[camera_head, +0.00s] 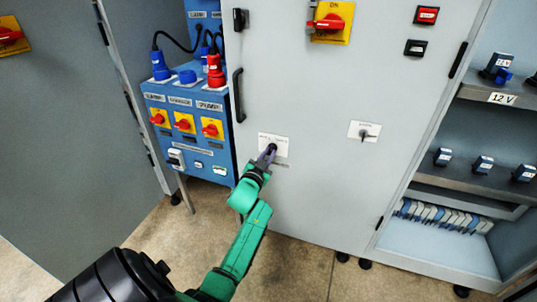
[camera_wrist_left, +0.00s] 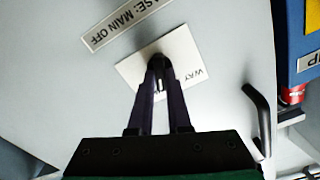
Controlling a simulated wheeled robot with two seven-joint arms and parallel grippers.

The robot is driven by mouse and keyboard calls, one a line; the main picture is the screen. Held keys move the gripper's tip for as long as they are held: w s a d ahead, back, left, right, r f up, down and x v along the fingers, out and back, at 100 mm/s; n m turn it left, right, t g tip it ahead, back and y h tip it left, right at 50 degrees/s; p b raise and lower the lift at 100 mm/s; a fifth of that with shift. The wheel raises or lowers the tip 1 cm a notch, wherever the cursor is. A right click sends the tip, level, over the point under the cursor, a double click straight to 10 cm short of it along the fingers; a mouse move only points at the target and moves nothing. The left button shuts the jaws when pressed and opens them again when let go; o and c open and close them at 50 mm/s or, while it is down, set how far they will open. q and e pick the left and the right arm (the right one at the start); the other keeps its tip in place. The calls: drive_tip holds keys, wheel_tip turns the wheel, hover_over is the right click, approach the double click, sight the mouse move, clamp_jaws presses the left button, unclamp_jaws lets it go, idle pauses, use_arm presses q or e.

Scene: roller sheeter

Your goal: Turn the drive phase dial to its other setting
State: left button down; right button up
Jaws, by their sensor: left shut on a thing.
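The drive phase dial (camera_head: 273,147) is a small black knob on a white plate (camera_head: 280,141) on the grey cabinet door. In the left wrist view the dial (camera_wrist_left: 161,60) shows dark at the fingertips, mostly hidden between them. Its white plate (camera_wrist_left: 190,50) looks tilted there, with part of a word ending in "WAY" readable. My left gripper (camera_head: 269,152) reaches the dial from below and is shut on it. The dial's exact pointing direction is hidden by the fingers. My right gripper is not in view.
A second switch on a white plate (camera_head: 364,131) sits to the right. A red rotary switch (camera_head: 330,22) is above. A black door handle (camera_head: 238,95) and a blue panel (camera_head: 190,128) with plugs are at left. Open shelves (camera_head: 480,100) stand at right.

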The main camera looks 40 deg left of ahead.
use_arm(q)
drive_tip(key=shift+m, duration=0.5)
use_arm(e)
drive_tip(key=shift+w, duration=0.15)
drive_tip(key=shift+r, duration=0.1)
use_arm(q)
drive_tip(key=c, duration=0.9)
unclamp_jaws()
drive_tip(key=shift+o, duration=0.2)
drive_tip(key=shift+s+d, duration=0.1)
drive_tip(key=shift+s, duration=0.15)
drive_tip(key=p+v, duration=0.2)
drive_tip(key=v, duration=1.2)
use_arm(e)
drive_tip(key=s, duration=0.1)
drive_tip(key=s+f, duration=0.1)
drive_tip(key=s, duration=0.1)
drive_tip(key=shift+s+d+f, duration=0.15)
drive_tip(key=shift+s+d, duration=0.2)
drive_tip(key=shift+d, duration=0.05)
